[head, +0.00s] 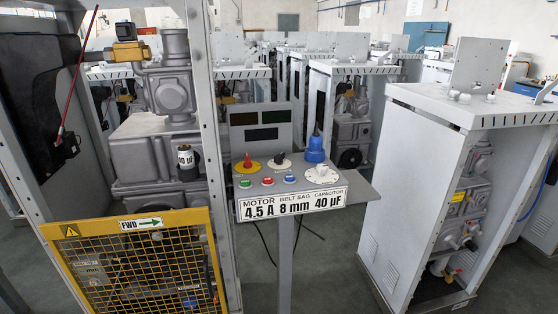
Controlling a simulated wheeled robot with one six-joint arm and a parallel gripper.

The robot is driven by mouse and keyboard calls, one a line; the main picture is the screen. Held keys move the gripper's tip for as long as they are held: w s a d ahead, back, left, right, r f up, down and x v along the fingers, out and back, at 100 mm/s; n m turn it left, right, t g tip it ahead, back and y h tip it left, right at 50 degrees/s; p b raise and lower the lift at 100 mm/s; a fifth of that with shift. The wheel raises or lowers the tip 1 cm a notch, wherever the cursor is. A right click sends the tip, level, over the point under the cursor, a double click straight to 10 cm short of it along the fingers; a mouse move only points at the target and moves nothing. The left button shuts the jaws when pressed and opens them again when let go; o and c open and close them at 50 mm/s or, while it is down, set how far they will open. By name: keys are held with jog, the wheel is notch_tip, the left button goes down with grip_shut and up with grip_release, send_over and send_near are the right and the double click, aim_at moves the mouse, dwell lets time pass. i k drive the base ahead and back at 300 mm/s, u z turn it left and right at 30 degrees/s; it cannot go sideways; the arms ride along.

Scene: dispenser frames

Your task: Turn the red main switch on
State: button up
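The red main switch (248,160) is a red rotary handle on a round yellow plate, at the left of the top row on a grey sloped control panel (306,187). Its handle appears to stand about upright; its position marks are too small to read. My gripper is not in view, and nothing touches the switch.
The panel also has a black knob (280,159), green (245,183), red (267,181) and blue (290,178) buttons, a white dial (320,172) and a blue plug (315,150). A yellow mesh guard (140,265) stands left, a grey cabinet (410,180) right.

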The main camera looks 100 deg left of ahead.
aim_at(248, 164)
jog(key=u, duration=2.9)
jog(key=k, duration=0.6)
jog(key=z, duration=0.9)
jog(key=i, duration=0.65)
jog(key=u, duration=0.5)
jog(key=i, duration=1.15)
jog(key=u, duration=0.65)
